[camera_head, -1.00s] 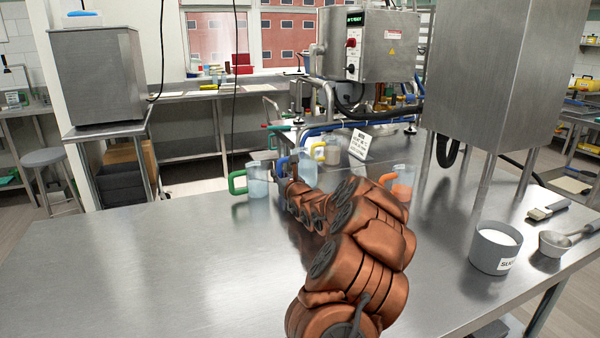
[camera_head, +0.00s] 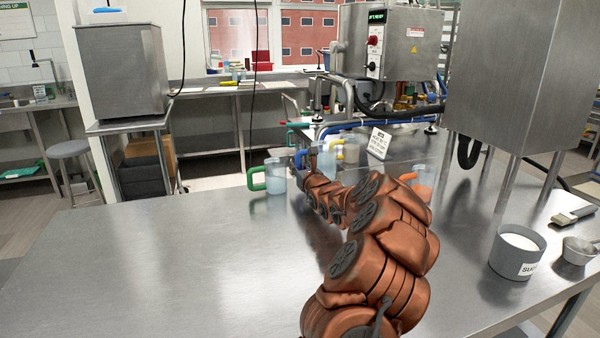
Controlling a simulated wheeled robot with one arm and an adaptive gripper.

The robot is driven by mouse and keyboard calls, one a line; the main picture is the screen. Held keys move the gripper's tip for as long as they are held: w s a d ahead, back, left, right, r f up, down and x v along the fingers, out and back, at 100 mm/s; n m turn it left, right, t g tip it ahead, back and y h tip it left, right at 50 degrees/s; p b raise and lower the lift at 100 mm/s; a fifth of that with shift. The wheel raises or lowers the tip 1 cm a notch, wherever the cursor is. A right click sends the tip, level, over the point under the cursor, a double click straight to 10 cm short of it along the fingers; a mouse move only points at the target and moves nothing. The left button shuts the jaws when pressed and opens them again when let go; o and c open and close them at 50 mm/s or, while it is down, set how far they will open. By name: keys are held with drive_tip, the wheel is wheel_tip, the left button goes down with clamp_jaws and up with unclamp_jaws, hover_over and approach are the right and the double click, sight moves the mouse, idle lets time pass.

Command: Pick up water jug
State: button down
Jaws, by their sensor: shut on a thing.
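Several clear measuring jugs with coloured handles stand near the far side of the steel table. The blue-handled jug (camera_head: 327,160) holds clear or pale bluish contents. My gripper (camera_head: 302,168) is at its handle side, shut on the handle, with the fingers small and partly hidden by my copper arm. The arm hides the jug's lower part, so I cannot tell whether its base touches the table. The green-handled jug (camera_head: 276,177) stands close on the left. The orange-handled jug (camera_head: 422,183) is to the right, partly behind my arm.
Another pale-filled jug (camera_head: 351,151) stands behind. A small white sign (camera_head: 379,143) and the depositor machine (camera_head: 400,45) are beyond. A large steel hopper box (camera_head: 515,75) on legs and a sugar container (camera_head: 515,252) stand right. The steel table (camera_head: 150,260) is clear at left.

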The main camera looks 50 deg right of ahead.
wheel_tip(320, 180, up, 27)
drive_tip(key=p, duration=0.7)
drive_tip(key=shift+f+p, duration=0.2)
drive_tip(key=shift+p, duration=0.2)
drive_tip(key=c, duration=1.7)
unclamp_jaws()
clamp_jaws()
